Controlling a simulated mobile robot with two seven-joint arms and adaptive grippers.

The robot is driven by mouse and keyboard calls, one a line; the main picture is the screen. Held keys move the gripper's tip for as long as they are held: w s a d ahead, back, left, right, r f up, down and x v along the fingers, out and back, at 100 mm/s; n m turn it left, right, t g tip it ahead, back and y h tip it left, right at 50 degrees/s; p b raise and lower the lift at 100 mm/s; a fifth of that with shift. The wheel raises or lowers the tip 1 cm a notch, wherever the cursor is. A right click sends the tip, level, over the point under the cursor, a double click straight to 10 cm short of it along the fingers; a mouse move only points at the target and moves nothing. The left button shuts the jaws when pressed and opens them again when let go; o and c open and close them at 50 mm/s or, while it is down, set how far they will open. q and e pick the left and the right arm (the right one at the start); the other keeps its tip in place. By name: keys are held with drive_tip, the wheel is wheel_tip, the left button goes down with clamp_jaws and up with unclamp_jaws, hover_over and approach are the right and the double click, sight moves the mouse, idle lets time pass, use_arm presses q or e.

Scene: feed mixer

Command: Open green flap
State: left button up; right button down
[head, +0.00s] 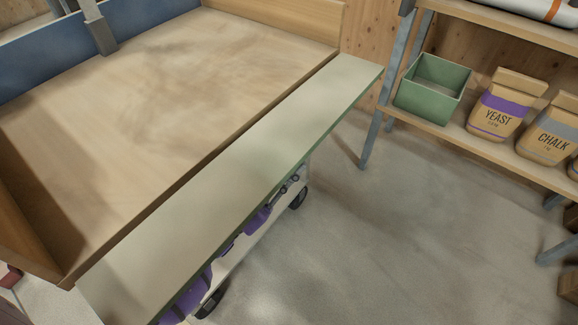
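The green flap (235,170) is a long board with a pale top face and a green edge. It runs diagonally along the front side of the wooden mixer box (170,85) and sticks outward from it, roughly level. My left arm shows in part below the flap's outer edge, with purple joints. Its gripper (291,186) is small and dark, just under the flap near its far half. The flap hides part of the arm, and I cannot tell whether the gripper touches it or how its fingers stand. My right gripper is not in view.
A shelf at the right holds a green open box (428,102), a yeast bag (497,112) and a chalk bag (549,137). Its metal leg (372,130) stands close to the flap's far end. The concrete floor (370,240) between flap and shelf is clear.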

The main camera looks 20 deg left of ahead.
sight(288, 151)
use_arm(q)
wheel_tip(288, 151, up, 10)
drive_tip(key=shift+f, duration=0.15)
idle(0.3)
drive_tip(key=shift+s+f, duration=0.1)
